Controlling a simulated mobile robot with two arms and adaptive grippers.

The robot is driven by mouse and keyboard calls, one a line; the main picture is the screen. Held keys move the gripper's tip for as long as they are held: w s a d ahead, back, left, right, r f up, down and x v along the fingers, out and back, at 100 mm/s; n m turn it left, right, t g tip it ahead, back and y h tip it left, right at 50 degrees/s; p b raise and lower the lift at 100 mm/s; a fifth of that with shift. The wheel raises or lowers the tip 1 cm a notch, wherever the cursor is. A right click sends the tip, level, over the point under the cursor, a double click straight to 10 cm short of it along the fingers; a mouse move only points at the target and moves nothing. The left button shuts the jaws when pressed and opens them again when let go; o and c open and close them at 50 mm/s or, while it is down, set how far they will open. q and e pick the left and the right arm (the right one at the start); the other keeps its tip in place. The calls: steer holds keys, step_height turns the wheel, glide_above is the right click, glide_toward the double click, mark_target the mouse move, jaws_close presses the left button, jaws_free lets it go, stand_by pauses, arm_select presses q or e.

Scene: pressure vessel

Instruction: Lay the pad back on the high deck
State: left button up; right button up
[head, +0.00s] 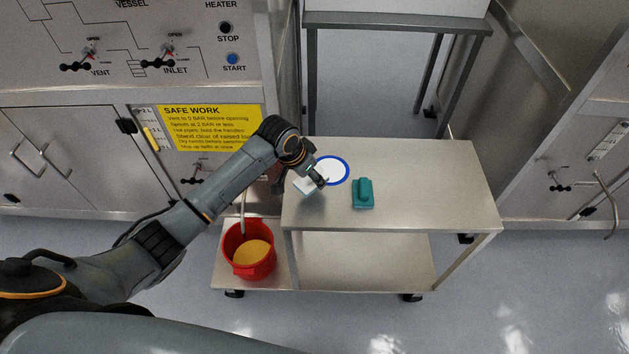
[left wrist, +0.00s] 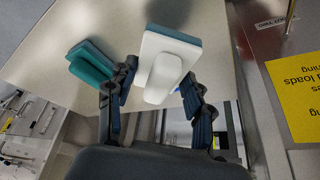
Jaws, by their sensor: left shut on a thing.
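A white pad with a raised white grip and a blue-grey layer (left wrist: 171,50) is held between the fingers of my left gripper (left wrist: 159,78). In the head view the white pad (head: 305,187) shows at the left end of the cart's high deck (head: 430,170), partly hidden by my gripper (head: 312,178). I cannot tell whether it touches the deck. A teal pad with a raised grip (head: 363,193) lies on the deck to the right; it also shows in the left wrist view (left wrist: 90,63). My right gripper is not in view.
A white disc with a blue rim (head: 345,168) is on the deck behind the gripper. A red bucket with yellow contents (head: 249,262) stands low at the cart's left. The deck's right half is clear. Control cabinets stand left, and a grey-legged stand (head: 395,22) behind.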

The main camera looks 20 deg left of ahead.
mark_target(302, 187)
arm_select(q)
steer(key=shift+w+d+f, duration=0.3)
steer(key=shift+f, duration=0.2)
steer(key=shift+w+f, duration=0.1)
steer(key=shift+f, duration=1.6)
steer(key=o, duration=1)
steer(key=shift+f, duration=0.1)
steer(key=v, duration=1.2)
